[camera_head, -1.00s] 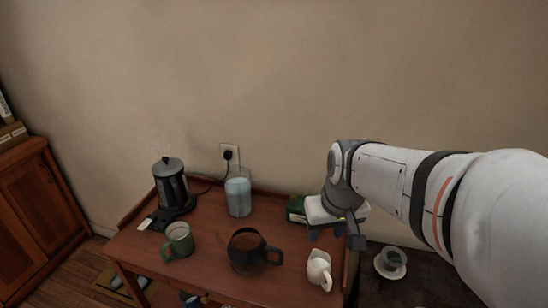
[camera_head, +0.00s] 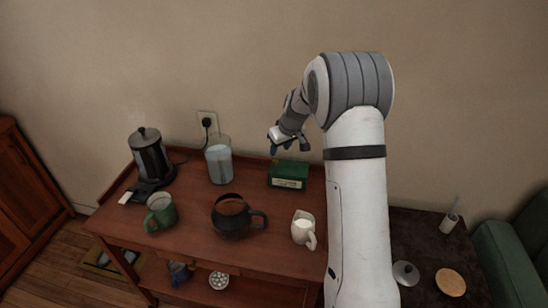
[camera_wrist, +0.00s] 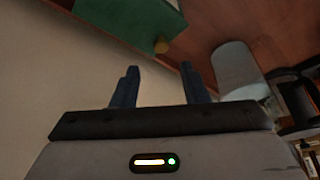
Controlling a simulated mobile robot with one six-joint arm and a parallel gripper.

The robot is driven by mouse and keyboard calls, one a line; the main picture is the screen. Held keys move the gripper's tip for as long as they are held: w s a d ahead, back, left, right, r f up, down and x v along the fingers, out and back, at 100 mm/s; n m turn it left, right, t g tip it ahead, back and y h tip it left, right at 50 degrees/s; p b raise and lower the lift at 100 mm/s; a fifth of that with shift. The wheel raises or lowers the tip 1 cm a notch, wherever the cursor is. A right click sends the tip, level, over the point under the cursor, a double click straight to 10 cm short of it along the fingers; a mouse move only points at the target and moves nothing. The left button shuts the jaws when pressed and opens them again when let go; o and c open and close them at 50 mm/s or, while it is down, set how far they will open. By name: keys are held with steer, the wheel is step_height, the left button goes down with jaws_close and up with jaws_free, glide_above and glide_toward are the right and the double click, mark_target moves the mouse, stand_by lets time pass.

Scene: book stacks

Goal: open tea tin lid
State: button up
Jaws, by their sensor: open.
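The green tea tin (camera_head: 289,174) stands on the wooden cart's top at the back right, with a pale label on its front. Its lid looks closed in the head view. My gripper (camera_head: 281,146) is above the tin and a little to its left, apart from it. In the wrist view the green tin (camera_wrist: 130,18) shows at the top, with a small yellowish knob or clasp at its edge. My two blue fingers (camera_wrist: 158,82) are spread with nothing between them.
On the cart (camera_head: 185,222) stand a kettle (camera_head: 150,157), a clear water container (camera_head: 219,160), a green mug (camera_head: 160,212), a dark pot (camera_head: 231,215) and a white pitcher (camera_head: 303,228). The wall is close behind. A dark side table (camera_head: 425,235) is at right.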

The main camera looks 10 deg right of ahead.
mark_target(275, 160)
steer(key=x, duration=0.6)
steer(key=shift+w+f, duration=0.1)
steer(key=shift+f, duration=0.15)
jaws_close()
steer(key=shift+a, duration=0.2)
steer(key=shift+d, duration=0.1)
